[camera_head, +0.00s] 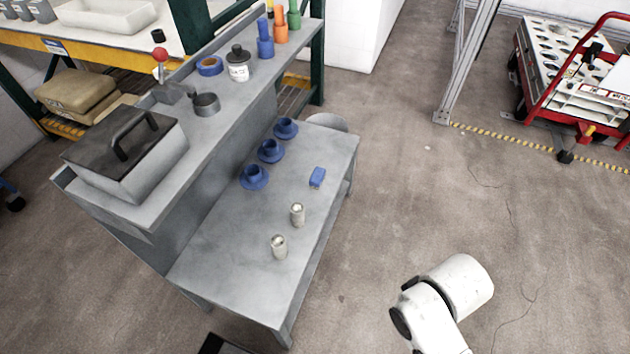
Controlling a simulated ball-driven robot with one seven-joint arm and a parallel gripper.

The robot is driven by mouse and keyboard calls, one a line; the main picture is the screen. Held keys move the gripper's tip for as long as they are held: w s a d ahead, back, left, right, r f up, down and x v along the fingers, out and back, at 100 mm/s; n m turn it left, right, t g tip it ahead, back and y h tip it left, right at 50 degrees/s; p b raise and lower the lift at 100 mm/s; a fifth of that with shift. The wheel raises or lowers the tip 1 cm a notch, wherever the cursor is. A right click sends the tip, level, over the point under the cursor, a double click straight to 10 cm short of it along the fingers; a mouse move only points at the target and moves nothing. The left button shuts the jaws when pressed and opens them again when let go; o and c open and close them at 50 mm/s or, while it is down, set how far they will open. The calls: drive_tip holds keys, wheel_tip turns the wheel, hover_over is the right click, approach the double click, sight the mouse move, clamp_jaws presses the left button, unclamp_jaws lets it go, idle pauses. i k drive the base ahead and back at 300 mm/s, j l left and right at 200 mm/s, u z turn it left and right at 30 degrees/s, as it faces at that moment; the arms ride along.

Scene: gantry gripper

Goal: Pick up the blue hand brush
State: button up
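A small blue object (317,177) lies on the grey workbench (225,245), near its right edge. It looks like the blue hand brush, but it is too small in view to be sure. The bench around it is clear. My gripper is not in view. Only a white part of my arm shows at the lower right, over the floor and apart from the bench.
Two metal cylinders (297,214) stand nearer on the bench. Blue cups on saucers (254,176) line its back. The raised shelf (225,113) carries a lidded box (125,150), a jar and bottles. A red cart (540,95) stands far right. Floor right of the bench is open.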

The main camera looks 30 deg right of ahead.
sight(317, 178)
drive_tip(key=i+l+u, duration=0.1)
drive_tip(key=l, duration=0.25)
drive_tip(key=i+l+u, duration=0.1)
drive_tip(key=i+l, duration=0.2)
drive_tip(key=i+l+u, duration=0.1)
drive_tip(key=l, duration=0.3)
drive_tip(key=i+l+u, duration=0.1)
drive_tip(key=i+l, duration=0.15)
drive_tip(key=l, duration=0.15)
drive_tip(key=i+l+u, duration=0.1)
drive_tip(key=l, duration=0.3)
drive_tip(key=i+l+u, duration=0.1)
drive_tip(key=l, duration=0.3)
drive_tip(key=i+l+u, duration=0.1)
drive_tip(key=i+l, duration=0.15)
drive_tip(key=l, duration=0.2)
